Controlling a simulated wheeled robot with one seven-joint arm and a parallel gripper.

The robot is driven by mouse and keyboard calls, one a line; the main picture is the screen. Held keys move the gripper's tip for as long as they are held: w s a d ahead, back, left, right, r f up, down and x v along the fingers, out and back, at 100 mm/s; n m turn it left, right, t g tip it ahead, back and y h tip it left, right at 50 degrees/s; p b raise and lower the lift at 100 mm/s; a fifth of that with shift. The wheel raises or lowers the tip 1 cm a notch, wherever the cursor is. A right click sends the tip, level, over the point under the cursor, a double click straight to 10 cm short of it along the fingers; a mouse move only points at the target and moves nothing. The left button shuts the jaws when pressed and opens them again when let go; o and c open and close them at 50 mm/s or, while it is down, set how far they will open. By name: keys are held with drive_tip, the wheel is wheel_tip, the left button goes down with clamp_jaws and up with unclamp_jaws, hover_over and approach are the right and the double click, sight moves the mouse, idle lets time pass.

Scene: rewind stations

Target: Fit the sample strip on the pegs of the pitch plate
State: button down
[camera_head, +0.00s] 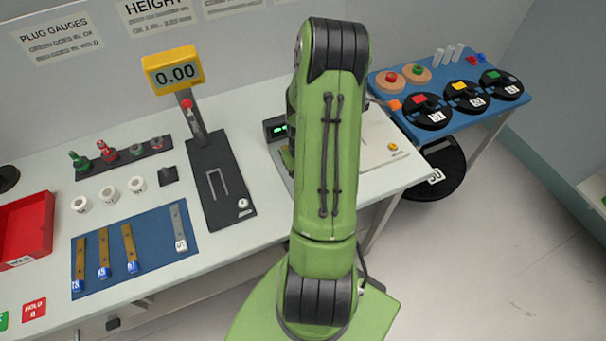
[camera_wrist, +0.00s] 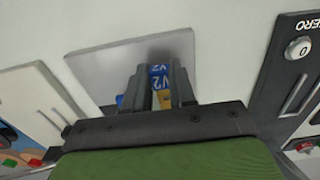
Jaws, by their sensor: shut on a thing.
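My gripper (camera_wrist: 159,84) is shut on the sample strip, whose blue end (camera_wrist: 157,72) marked V2 shows between the fingers in the wrist view. A bit of its brownish-yellow body shows below the label. The fingers stand over a plain grey plate (camera_wrist: 100,66), which looks like the pitch plate. No pegs show on it, and the gap between strip and plate cannot be told. In the head view my green arm hides the gripper, the held strip and most of that plate.
The black height gauge (camera_head: 205,175) with a yellow display stands left of my arm. Further left, a blue mat (camera_head: 155,225) holds several strips. A white panel with a yellow button (camera_head: 392,147) is at right. A blue table (camera_head: 470,115) with reels stands beyond.

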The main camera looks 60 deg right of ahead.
drive_tip(key=shift+f+b, duration=0.6)
drive_tip(key=shift+f, duration=0.1)
drive_tip(key=c, duration=0.9)
unclamp_jaws()
drive_tip(key=shift+o, duration=0.2)
wheel_tip(320, 180, up, 16)
drive_tip(key=p, duration=0.3)
drive_tip(key=shift+f, duration=0.1)
